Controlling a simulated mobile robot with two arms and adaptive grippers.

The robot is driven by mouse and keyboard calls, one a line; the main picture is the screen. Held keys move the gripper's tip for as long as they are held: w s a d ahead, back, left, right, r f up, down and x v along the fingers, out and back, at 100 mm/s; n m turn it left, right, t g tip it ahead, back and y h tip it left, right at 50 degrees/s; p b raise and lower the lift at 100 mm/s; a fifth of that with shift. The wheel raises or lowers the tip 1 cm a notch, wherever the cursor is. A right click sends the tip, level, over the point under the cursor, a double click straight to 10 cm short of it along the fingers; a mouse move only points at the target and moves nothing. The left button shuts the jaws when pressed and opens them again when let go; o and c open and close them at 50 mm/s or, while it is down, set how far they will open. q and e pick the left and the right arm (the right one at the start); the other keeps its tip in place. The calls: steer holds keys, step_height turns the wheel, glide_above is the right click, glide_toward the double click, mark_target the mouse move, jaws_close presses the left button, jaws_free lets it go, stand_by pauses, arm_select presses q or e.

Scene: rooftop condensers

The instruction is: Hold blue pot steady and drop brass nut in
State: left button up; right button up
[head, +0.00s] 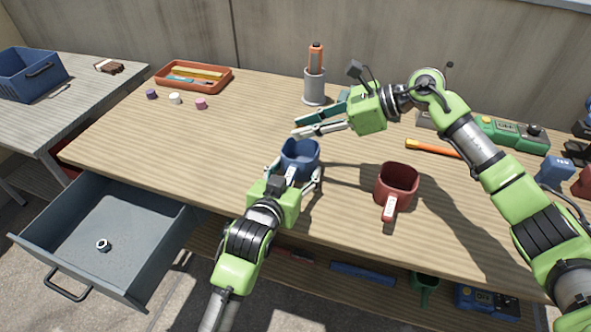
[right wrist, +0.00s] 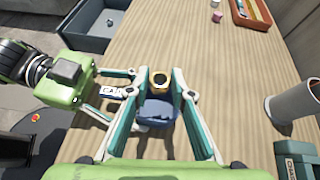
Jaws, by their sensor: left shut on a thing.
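The blue pot (head: 300,157) stands upright near the front middle of the wooden workbench. My left gripper (head: 298,178) is shut on its handle from the front; in the right wrist view the handle's pale label shows between the fingers. My right gripper (head: 302,126) is above the pot's far side, fingers pointing left. The blue pot (right wrist: 158,112) shows below and behind the nut there. The nut cannot be made out in the head view.
A dark red pot (head: 397,182) stands right of the blue pot. A grey cylinder (head: 314,88) with an orange-handled tool and an orange tray (head: 194,77) are farther back. An open drawer (head: 140,222) at left holds a small pale ring (head: 103,245). Bench left of the pot is clear.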

steer(key=o, duration=0.4)
steer(key=shift+o, duration=0.2)
steer(key=v, duration=1.2)
steer(key=shift+w, duration=0.1)
arm_select(q)
steer(key=o, duration=1.2)
steer(key=o, duration=0.4)
